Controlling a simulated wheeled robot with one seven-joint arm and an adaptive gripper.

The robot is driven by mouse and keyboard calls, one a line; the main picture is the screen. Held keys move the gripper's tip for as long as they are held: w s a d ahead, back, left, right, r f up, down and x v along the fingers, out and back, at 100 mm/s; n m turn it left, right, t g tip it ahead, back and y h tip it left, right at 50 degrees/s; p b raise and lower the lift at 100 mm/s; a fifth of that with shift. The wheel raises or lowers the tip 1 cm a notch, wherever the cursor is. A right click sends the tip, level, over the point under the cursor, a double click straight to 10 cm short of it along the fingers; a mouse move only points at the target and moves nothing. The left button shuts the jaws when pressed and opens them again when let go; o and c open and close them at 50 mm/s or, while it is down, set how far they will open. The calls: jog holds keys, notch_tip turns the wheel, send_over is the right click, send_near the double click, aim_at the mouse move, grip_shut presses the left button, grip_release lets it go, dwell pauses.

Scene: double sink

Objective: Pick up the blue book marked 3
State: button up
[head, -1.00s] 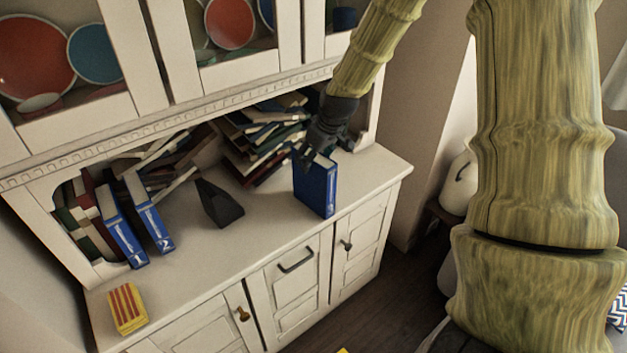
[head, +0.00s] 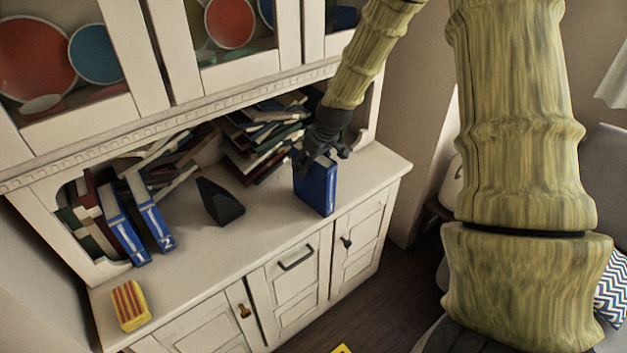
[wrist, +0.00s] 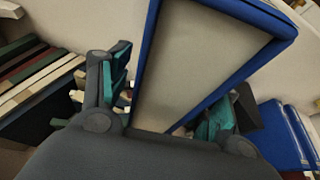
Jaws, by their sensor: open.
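A blue book (head: 317,188) stands upright near the right end of the white counter; its number cannot be read here. My gripper (head: 321,160) is at its top edge, with its fingers open. In the wrist view the book (wrist: 205,65) shows its pale page side and blue cover edges. It lies between the two teal-padded fingers of my gripper (wrist: 168,98), with a gap visible at the left finger; contact on the right cannot be told. Blue books marked 1 (head: 122,228) and 2 (head: 152,218) lean at the left of the counter.
Piled books (head: 262,140) lie behind the blue book, under the cabinet's upper part. A black wedge-shaped object (head: 220,203) stands mid-counter. A yellow and red striped block (head: 131,306) is at the front left.

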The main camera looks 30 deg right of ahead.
jog(key=shift+f, duration=0.2)
dwell(0.3)
jog(key=shift+c, duration=0.3)
grip_shut()
